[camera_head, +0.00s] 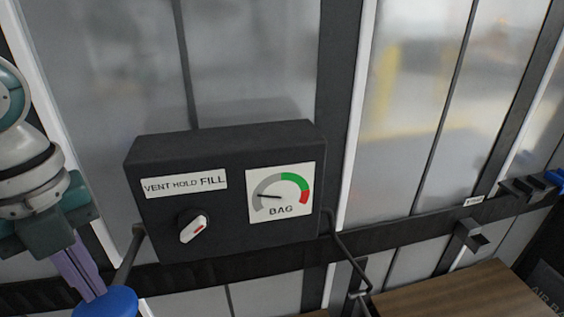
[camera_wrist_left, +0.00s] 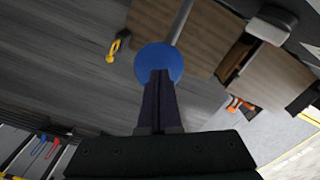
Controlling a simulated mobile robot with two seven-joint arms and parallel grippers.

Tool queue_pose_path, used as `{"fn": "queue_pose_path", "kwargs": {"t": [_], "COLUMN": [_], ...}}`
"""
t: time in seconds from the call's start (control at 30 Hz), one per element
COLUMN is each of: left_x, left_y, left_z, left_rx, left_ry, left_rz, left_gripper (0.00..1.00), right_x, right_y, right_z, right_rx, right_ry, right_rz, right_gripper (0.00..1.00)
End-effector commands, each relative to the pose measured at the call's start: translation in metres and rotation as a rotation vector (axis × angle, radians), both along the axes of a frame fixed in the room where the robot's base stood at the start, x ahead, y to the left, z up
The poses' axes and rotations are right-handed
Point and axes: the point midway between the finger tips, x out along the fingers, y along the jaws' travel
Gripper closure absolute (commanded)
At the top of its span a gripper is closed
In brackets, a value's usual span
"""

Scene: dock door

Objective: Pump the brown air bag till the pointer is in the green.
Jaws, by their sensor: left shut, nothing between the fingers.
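A dark control box (camera_head: 230,150) on the wall carries a gauge marked BAG (camera_head: 280,193). Its pointer lies left in the grey part, outside the green arc. The selector knob (camera_head: 194,227), under VENT HOLD FILL, tilts up to the right, towards FILL. A blue round knob (camera_head: 106,303) on a grey rod is at the lower left; it also shows in the left wrist view (camera_wrist_left: 160,58). My left gripper (camera_head: 92,290) is shut and empty, its purple fingertips at the blue knob; contact is unclear. I cannot make out the brown air bag for certain. My right gripper is out of view.
A brown wooden surface (camera_head: 455,293) is at the lower right, near a dark panel (camera_head: 548,288) with partly cut-off lettering. A bent dark hose or rod (camera_head: 348,258) runs down from the box's right side. A yellow item (camera_wrist_left: 116,47) lies left of the blue knob.

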Motion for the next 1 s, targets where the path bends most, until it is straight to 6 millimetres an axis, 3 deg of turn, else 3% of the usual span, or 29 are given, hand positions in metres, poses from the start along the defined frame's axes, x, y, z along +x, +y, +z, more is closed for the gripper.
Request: {"fn": "queue_pose_path", "kwargs": {"t": [1.0], "left_x": [0.000], "left_y": [0.000], "left_z": [-0.064], "left_rx": [0.001], "left_ry": [-0.001], "left_rz": [0.000], "left_gripper": [1.00], "right_x": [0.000], "right_y": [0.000], "right_z": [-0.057], "right_rx": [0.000], "right_ry": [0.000], "right_rz": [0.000], "right_gripper": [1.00]}}
